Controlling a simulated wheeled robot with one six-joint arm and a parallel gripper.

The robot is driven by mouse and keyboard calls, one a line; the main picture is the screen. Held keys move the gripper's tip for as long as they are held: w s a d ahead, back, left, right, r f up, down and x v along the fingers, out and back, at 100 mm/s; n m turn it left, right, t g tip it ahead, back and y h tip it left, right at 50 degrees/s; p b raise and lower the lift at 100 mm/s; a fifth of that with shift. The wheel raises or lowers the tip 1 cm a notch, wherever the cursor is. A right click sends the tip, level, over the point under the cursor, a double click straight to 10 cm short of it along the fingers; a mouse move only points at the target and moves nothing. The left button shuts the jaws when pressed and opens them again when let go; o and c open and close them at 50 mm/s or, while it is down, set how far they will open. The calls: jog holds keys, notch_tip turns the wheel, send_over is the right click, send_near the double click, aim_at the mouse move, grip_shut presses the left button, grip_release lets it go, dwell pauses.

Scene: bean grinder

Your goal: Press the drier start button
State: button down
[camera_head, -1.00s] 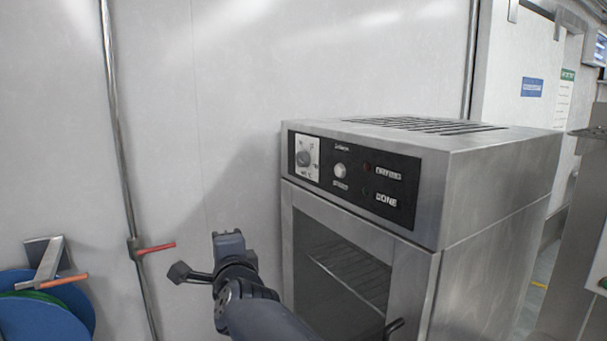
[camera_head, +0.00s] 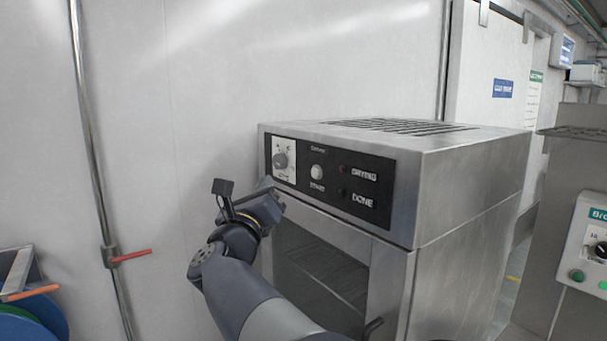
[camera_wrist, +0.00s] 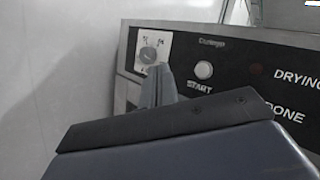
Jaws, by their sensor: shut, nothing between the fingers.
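The drier (camera_head: 440,190) is a steel box with a black control panel on its front. The round white start button (camera_head: 317,172), labelled START, sits between a dial and the DRYING and DONE lamps. It also shows in the wrist view (camera_wrist: 204,70), just right of the fingers. My gripper (camera_head: 268,184) is shut and empty, just below and left of the button, near the panel's lower left corner. In the wrist view my gripper (camera_wrist: 158,84) points toward the panel below the dial (camera_wrist: 151,55). I cannot tell whether the fingertips touch the drier.
The dial (camera_head: 281,160) is close above my fingers. A glass door (camera_head: 325,275) with a dark handle is below the panel. A vertical pipe with a red lever (camera_head: 131,256) runs at the left. Another machine with a green button (camera_head: 577,275) stands at the right.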

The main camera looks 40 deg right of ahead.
aim_at(315, 173)
jog(key=shift+d, duration=0.1)
jog(key=d+b, duration=0.2)
jog(key=d, duration=0.6)
jog(key=shift+s+d, duration=0.25)
jog(key=shift+d, duration=0.05)
dwell(1.8)
jog(key=shift+d+b, duration=0.45)
jog(key=shift+b, duration=0.15)
